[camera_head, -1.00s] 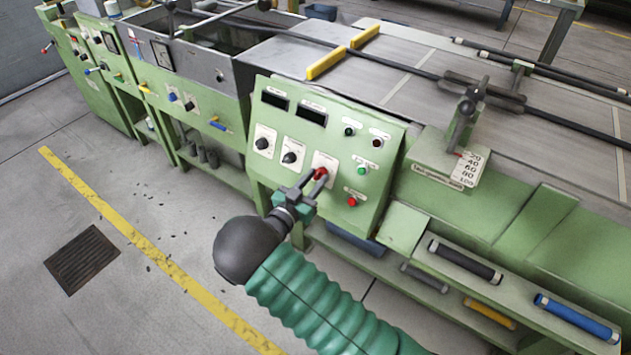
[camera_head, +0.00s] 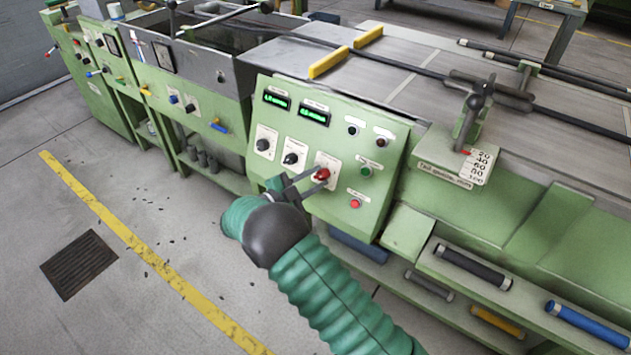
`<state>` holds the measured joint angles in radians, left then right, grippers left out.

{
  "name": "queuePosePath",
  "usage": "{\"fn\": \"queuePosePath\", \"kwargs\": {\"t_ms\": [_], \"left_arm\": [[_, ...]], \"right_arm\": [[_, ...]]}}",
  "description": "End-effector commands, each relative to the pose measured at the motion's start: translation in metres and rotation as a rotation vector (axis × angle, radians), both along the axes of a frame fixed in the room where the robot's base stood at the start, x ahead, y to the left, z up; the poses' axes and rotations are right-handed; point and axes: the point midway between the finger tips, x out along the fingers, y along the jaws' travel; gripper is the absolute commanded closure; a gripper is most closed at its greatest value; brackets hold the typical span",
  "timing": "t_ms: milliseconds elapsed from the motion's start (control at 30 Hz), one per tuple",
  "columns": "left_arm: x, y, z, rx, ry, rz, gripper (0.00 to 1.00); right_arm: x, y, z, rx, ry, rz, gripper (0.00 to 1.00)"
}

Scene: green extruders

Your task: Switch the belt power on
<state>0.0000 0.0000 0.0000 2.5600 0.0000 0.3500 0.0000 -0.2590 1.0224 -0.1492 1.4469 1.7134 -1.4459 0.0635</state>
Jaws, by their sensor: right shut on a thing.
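The red rotary switch (camera_head: 322,174) sits on a white plate on the sloped green control panel (camera_head: 382,207). My right gripper (camera_head: 316,178) is shut on this switch, its two fingers reaching it from the lower left. Two small displays at the panel's top, the left display (camera_head: 277,99) and the right display (camera_head: 314,115), are lit with green characters. Two black knobs, one left (camera_head: 264,144) and one nearer (camera_head: 291,158), are left of the switch. A green button (camera_head: 366,171) and a red button (camera_head: 355,203) are to its right. My left gripper is not in view.
A gauge stand with a black handle (camera_head: 476,101) rises right of the panel. Black, yellow and blue rollers, the blue one (camera_head: 586,325) nearest, lie on the lower right ledge. The floor left of the yellow line (camera_head: 150,252) is mostly clear.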

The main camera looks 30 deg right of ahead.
Motion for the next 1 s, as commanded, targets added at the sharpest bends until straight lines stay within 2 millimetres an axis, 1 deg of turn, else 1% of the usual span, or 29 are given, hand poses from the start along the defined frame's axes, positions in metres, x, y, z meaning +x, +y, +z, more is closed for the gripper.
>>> {"fn": "queuePosePath", "kwargs": {"t_ms": [33, 300, 667, 700, 867, 1000], "left_arm": [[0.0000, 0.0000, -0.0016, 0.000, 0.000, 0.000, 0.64], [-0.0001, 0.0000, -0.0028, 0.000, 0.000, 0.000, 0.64], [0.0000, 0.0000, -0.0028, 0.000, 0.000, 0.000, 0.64], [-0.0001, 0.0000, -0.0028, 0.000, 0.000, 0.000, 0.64], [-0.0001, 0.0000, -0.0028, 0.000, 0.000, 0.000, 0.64], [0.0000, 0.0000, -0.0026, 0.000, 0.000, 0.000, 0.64]], "right_arm": [[0.0004, 0.0023, -0.0040, 0.015, -0.012, -0.003, 1.00], [0.0009, 0.0028, -0.0037, 0.034, -0.056, -0.022, 1.00], [0.0007, 0.0029, -0.0038, 0.035, -0.059, -0.023, 1.00], [0.0006, 0.0029, -0.0039, 0.035, -0.059, -0.023, 0.69], [0.0004, 0.0019, -0.0025, 0.032, -0.061, -0.024, 0.49], [0.0002, 0.0013, -0.0014, 0.031, -0.062, -0.025, 0.49]]}}
